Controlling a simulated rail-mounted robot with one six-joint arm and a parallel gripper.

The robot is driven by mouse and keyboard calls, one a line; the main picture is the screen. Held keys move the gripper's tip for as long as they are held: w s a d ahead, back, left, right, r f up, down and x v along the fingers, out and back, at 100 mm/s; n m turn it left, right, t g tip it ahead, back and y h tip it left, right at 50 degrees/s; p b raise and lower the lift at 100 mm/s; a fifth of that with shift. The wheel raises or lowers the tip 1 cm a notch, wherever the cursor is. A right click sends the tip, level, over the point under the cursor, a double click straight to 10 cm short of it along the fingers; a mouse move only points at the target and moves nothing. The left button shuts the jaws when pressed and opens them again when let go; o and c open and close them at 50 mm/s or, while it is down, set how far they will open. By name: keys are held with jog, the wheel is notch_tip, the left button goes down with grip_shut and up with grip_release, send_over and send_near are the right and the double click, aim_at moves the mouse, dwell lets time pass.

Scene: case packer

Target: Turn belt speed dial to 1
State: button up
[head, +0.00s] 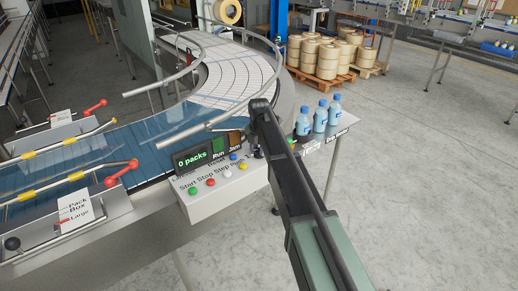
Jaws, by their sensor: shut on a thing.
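The white control box (225,190) stands beside the conveyor, with green, red, yellow and blue buttons along its sloped top. A display (190,159) on it reads "0 packs". My arm comes up from the lower right and bends over the box's right end. My gripper (258,151) is a small dark shape at that end, right of the blue button, largely covered by my arm. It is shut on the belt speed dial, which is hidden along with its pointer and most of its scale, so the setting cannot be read.
Several blue-capped bottles (320,118) stand on a side table (340,127) right of my arm. A curved conveyor (235,75) with guard rails runs behind the box. Red-handled levers (121,172) are at the left. Pallets of drums (320,60) stand far back. The right floor is clear.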

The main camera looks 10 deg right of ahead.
jog(key=o, duration=0.9)
notch_tip(320, 180, up, 11)
jog(key=p, duration=1)
jog(key=shift+f+p, duration=0.1)
jog(key=shift+p, duration=0.3)
